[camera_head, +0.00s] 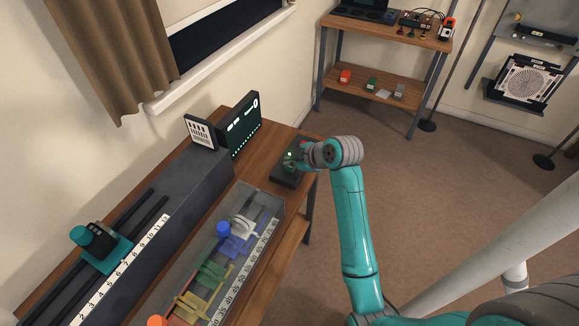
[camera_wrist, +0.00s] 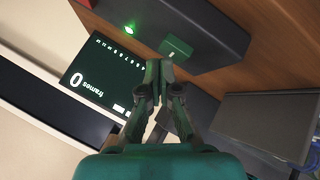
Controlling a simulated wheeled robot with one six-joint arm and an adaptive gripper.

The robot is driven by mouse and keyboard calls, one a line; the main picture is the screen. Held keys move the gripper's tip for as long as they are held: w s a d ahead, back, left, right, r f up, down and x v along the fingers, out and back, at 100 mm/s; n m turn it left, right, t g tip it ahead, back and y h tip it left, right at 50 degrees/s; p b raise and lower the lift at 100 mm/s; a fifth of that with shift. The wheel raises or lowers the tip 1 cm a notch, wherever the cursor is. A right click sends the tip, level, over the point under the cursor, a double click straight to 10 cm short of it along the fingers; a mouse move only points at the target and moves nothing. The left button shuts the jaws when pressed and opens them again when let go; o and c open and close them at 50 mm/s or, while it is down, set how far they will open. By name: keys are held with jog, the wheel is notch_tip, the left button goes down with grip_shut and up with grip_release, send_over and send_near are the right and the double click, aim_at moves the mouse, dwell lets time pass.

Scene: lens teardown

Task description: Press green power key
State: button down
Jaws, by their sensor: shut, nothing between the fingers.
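The green power key (camera_wrist: 175,46) is a small green block with a pale mark, set on the side of a dark box (camera_wrist: 205,22) in the wrist view. A green light (camera_wrist: 129,29) glows on the same box. In the head view the dark box (camera_head: 285,178) sits at the far end of the workbench, partly hidden by my gripper (camera_head: 297,158). In the wrist view my gripper (camera_wrist: 158,70) is shut and empty, its tips just below the key and close to it. I cannot tell whether they touch it.
A clear-walled tray (camera_head: 272,205) with coloured parts and a long dark rail block (camera_head: 180,190) fill the workbench. A shelf unit (camera_head: 385,35) stands farther back.

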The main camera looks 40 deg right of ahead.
aim_at(291, 168)
jog(key=shift+r, duration=3)
